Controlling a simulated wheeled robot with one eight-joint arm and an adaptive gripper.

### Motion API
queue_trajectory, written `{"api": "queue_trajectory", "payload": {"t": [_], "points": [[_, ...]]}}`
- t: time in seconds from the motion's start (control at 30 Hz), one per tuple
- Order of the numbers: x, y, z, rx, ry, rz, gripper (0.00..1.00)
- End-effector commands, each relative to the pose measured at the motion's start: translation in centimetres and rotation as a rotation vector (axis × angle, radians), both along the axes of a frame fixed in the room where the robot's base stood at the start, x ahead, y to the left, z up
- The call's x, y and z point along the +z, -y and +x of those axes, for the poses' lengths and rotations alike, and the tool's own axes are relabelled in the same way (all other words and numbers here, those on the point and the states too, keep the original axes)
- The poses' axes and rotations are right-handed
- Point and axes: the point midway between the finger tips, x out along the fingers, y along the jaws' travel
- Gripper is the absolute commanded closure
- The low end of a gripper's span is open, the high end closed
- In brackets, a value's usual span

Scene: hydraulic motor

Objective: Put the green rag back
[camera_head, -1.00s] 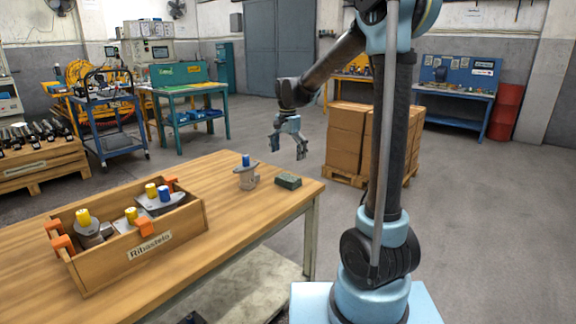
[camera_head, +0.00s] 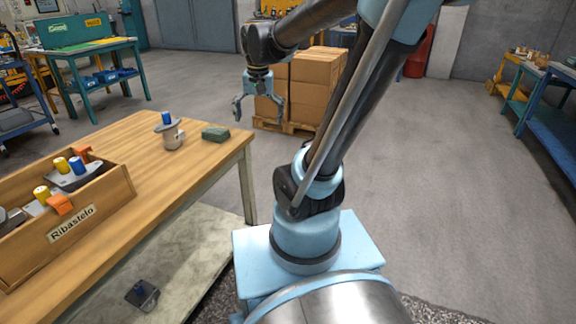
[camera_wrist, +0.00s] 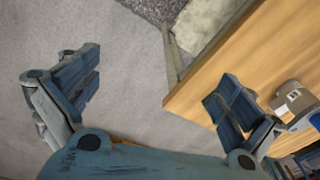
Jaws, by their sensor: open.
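The green rag (camera_head: 215,134) is a small dark green block-like bundle. It lies near the right corner of the wooden table (camera_head: 130,215) in the head view. My gripper (camera_head: 259,115) is open and empty, fingers pointing down, right of the rag and past the table edge. In the wrist view, my gripper (camera_wrist: 158,90) has its fingers wide apart, with the left one over floor and the right one over the table corner. The rag is not clearly visible there; the right finger may cover it.
A grey part with a blue cap (camera_head: 171,130) stands left of the rag. A wooden box labelled Ribastelo (camera_head: 100,212) holds yellow- and blue-capped parts. A dark object (camera_head: 142,293) lies on the lower shelf. Cardboard boxes (camera_head: 316,72) stand behind my gripper.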

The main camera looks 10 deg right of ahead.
Motion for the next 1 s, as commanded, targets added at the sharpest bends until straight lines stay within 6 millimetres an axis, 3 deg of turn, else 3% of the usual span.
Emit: {"api": "queue_trajectory", "payload": {"t": [0.2,0.5,0.73,1.0], "points": [[-2.6,2.9,-5.4,0.099,0.034,-0.015,0.0],[-7.4,5.5,-11.6,0.24,0.077,-0.046,0.0],[-9.9,6.2,-13.9,0.305,0.095,-0.063,0.0],[-10.3,6.3,-14.2,0.317,0.097,-0.068,0.0]]}}
